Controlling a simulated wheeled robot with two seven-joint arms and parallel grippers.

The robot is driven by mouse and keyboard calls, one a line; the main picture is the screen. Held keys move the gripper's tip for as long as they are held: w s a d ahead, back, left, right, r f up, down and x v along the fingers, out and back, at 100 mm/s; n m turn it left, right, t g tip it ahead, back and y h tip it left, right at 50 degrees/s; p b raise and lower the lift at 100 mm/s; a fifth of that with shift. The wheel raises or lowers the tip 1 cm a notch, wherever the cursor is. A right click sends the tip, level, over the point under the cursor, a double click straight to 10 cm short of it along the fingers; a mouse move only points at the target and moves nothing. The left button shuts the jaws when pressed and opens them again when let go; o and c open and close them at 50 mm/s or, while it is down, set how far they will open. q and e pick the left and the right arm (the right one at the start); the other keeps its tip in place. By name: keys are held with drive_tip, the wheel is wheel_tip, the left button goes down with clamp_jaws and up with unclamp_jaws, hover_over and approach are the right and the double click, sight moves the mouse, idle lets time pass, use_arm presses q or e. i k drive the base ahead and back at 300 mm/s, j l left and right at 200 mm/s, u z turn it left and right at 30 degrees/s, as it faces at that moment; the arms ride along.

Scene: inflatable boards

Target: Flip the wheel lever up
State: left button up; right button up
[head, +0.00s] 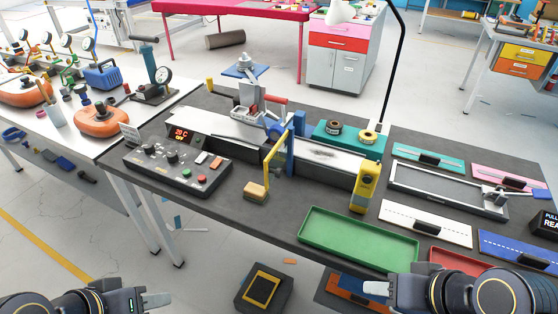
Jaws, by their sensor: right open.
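A bench machine stands on the dark table, with a long grey bed (328,157) and a control box (178,167). A small blue wheel (273,129) sits at the middle of the machine. A red-tipped handle (274,100) lies roughly level just above it. A yellow bar (275,148) slants beside a blue upright (289,153). Which of these is the wheel lever I cannot tell for certain. My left gripper (157,300) is low at the bottom left, away from the machine; its jaw gap is not clear. My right gripper (376,288) is open at the bottom right, below the green tray, touching nothing visible.
A green tray (358,258) lies at the table's front edge. White (425,223) and blue (520,250) boards lie right. A black lamp pole (392,80) rises behind.

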sight(282, 101)
drive_tip(key=i+j+u, duration=0.1)
drive_tip(key=j+u, duration=0.25)
drive_tip(key=i+j+u, duration=0.1)
drive_tip(key=j+u, duration=0.25)
drive_tip(key=i+l, duration=0.3)
drive_tip(key=l, duration=0.15)
